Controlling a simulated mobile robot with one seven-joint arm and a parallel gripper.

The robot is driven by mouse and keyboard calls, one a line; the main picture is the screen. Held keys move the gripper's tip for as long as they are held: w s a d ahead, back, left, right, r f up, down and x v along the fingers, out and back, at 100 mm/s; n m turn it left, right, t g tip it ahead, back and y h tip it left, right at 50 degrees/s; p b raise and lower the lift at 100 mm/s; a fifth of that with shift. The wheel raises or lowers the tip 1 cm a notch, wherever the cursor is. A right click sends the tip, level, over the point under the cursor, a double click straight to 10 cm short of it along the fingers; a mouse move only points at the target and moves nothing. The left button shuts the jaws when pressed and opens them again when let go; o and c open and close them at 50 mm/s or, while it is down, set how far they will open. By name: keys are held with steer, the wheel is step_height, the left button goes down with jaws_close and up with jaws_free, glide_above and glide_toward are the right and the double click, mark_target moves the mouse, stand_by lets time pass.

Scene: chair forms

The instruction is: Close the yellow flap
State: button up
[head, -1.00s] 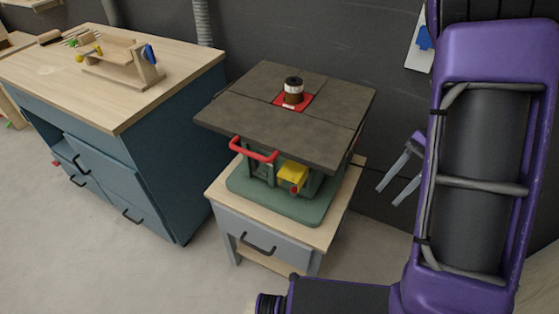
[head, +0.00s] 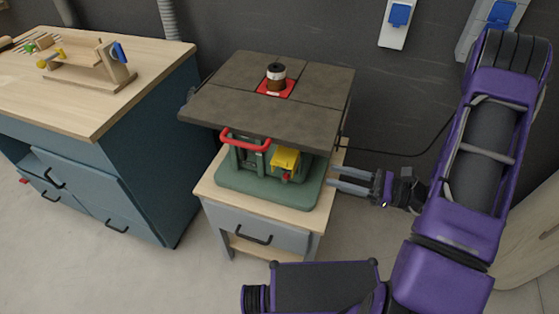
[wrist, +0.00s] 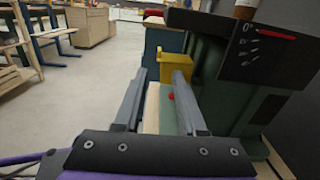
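The yellow flap (head: 285,160) is on the front of the green machine body, under the dark table top. A red knob (head: 285,176) shows just below it. In the wrist view the yellow flap (wrist: 177,68) stands out from the body, partly behind the right finger; its exact angle is hard to tell. My gripper (head: 332,178) is to the right of the machine, at about its base height, fingers pointing left. In the wrist view my gripper (wrist: 160,73) is open and empty, with the flap ahead and slightly right. It appears apart from the flap.
The dark table top (head: 225,100) overhangs the flap. A red handle (head: 245,140) is left of the flap. The machine stands on a small wooden-topped cabinet (head: 222,203). A blue workbench (head: 150,140) is at the left. Floor between them is clear.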

mark_target(287, 164)
steer(key=x, duration=1.5)
jaws_close()
stand_by(0.9)
